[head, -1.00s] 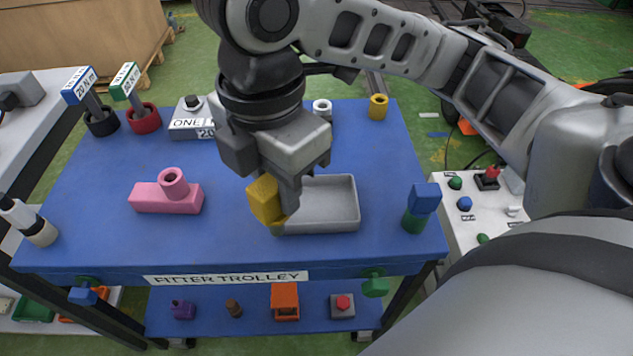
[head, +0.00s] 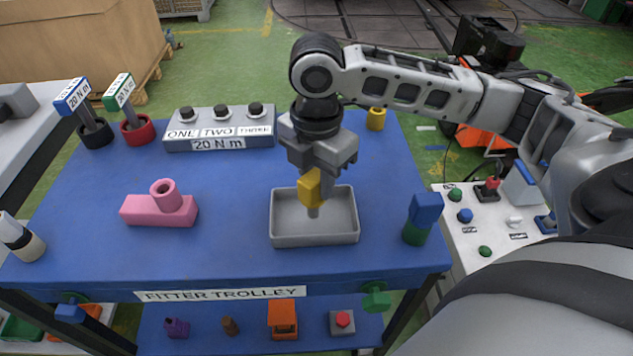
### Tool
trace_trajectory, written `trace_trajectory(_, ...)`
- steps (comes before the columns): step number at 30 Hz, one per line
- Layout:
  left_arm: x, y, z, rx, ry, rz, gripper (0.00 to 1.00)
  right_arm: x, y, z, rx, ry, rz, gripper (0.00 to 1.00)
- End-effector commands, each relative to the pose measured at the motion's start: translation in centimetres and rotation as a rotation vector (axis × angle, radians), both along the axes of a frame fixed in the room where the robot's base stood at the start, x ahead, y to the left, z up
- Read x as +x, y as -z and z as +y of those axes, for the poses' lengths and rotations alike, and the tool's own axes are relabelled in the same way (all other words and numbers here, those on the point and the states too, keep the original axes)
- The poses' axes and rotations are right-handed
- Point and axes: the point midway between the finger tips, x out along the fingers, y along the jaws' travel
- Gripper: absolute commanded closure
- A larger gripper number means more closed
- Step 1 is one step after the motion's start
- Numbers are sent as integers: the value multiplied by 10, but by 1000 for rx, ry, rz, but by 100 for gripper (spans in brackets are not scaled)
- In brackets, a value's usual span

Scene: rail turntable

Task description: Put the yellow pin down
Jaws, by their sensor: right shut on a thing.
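The yellow pin (head: 310,187) is in the jaws of my right gripper (head: 316,183). The gripper points down and is shut on the pin's yellow block-shaped part. A grey stub (head: 313,211) shows just below the yellow part, over the grey tray. The pin is over the inside of the tray (head: 314,241); I cannot tell whether its lower end touches the tray floor. My left gripper is not in view.
The tray stands on the blue trolley top (head: 230,250). A pink fixture (head: 160,209) is to the left, a blue-and-green piece (head: 420,215) to the right. Behind are a three-button box (head: 218,130) and a yellow ring (head: 376,119). The top around the tray's left side is clear.

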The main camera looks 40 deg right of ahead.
Motion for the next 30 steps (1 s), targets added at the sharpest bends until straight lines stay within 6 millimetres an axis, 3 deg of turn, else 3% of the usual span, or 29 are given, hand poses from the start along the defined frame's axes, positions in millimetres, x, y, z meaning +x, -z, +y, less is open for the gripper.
trace_trajectory(3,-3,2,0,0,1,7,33,0,11,0,0,1,-2,100)
trace_trajectory(15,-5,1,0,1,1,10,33,0,15,0,0,2,-1,100)
trace_trajectory(16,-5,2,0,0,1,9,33,0,15,0,0,1,-1,65)
trace_trajectory(18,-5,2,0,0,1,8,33,0,15,0,0,1,-1,51)
trace_trajectory(26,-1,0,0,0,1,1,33,0,15,0,0,1,-2,51)
trace_trajectory(30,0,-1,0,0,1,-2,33,1,4,1,2,1,-6,51)
